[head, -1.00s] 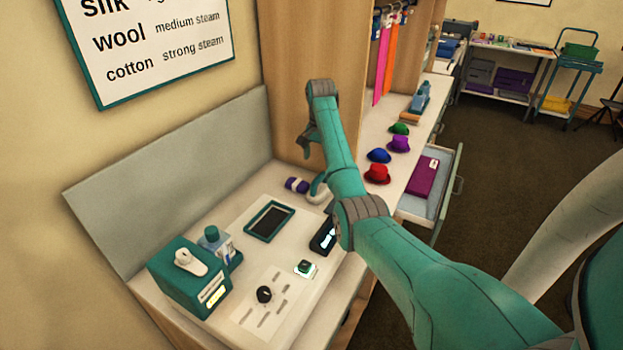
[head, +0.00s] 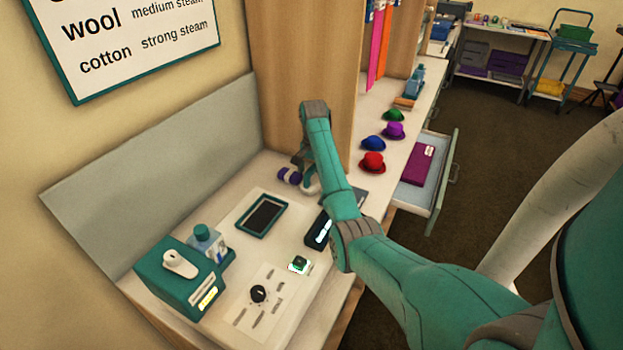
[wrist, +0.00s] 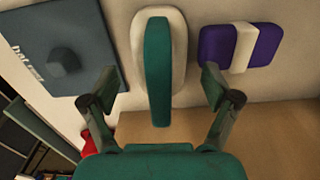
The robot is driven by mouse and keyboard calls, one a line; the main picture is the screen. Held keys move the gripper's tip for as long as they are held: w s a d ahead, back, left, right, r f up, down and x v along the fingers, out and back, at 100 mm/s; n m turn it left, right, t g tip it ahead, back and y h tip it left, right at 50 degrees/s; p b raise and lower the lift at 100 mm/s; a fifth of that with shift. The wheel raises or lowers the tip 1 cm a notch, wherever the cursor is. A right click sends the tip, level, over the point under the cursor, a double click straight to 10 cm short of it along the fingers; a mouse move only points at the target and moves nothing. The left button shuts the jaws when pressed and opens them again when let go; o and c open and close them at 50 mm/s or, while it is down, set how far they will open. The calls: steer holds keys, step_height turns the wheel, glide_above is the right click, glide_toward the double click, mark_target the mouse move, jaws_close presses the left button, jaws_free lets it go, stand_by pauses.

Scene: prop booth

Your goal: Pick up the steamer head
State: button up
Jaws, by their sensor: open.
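The steamer head, as I take it, is a white oval plate (wrist: 176,22) with a long teal handle (wrist: 158,70) along it. It lies on the pale counter in the wrist view. My gripper (wrist: 158,88) is open, one finger on each side of the handle, with gaps on both sides. In the head view my gripper (head: 303,165) is low over the counter, and the white of the steamer head (head: 311,187) shows just below it, partly hidden by my arm.
A purple block with a white band (wrist: 243,46) lies close right of the steamer head. A dark slab with a knob (wrist: 63,62) is close left. A teal machine (head: 178,282), a black-topped tray (head: 262,215) and several hats (head: 372,163) stand on the counters. A drawer (head: 441,180) is open.

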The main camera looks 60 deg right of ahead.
steer(key=shift+f, duration=0.4)
jaws_close()
steer(key=shift+a, duration=0.1)
